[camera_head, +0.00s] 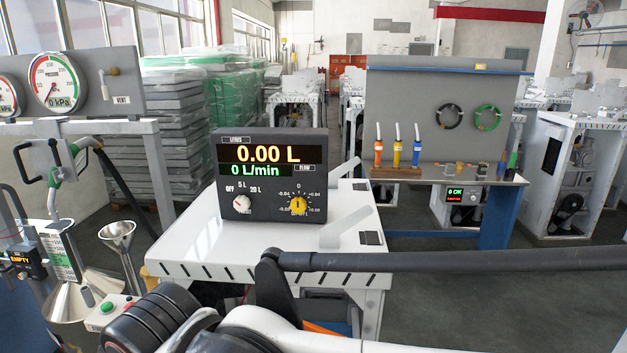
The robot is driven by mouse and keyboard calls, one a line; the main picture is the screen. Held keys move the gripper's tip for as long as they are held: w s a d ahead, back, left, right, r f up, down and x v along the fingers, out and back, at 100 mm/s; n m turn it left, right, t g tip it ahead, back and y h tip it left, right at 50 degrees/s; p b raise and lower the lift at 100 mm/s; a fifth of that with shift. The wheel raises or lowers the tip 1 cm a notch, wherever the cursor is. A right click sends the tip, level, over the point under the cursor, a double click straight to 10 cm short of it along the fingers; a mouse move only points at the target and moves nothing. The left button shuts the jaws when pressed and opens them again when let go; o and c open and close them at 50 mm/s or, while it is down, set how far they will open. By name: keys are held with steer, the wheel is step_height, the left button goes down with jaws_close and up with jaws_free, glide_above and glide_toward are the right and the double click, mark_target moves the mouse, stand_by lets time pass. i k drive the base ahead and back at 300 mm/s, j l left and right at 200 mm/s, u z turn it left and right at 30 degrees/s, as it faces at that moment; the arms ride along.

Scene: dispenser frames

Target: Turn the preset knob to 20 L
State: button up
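The dark control box (270,145) stands on a white-topped cabinet (200,255) in the middle of the view. Its display reads 0.00 L above 0 L/min. The preset knob (242,204) is a small pale knob at the lower left of the panel, with OFF, 5 L and 20 L marked around its upper side. Its exact pointing is too small to tell. A yellow knob (298,204) sits to its right, with a scale marked 0 at the top. Nothing touches either knob. My arm crosses the bottom of the view; I cannot make out my gripper's fingers.
A nozzle (62,160) on a hose, metal funnels (117,236) and a green button (107,307) are at left. Pressure gauges (56,82) hang above them. The space before the panel is clear.

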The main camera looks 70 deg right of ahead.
mark_target(242, 202)
steer(key=k+z, duration=0.1)
steer(key=z, duration=0.7)
steer(key=k+l+z, duration=0.1)
steer(key=z, duration=0.3)
steer(key=k+l+z, duration=0.1)
steer(key=z, duration=0.3)
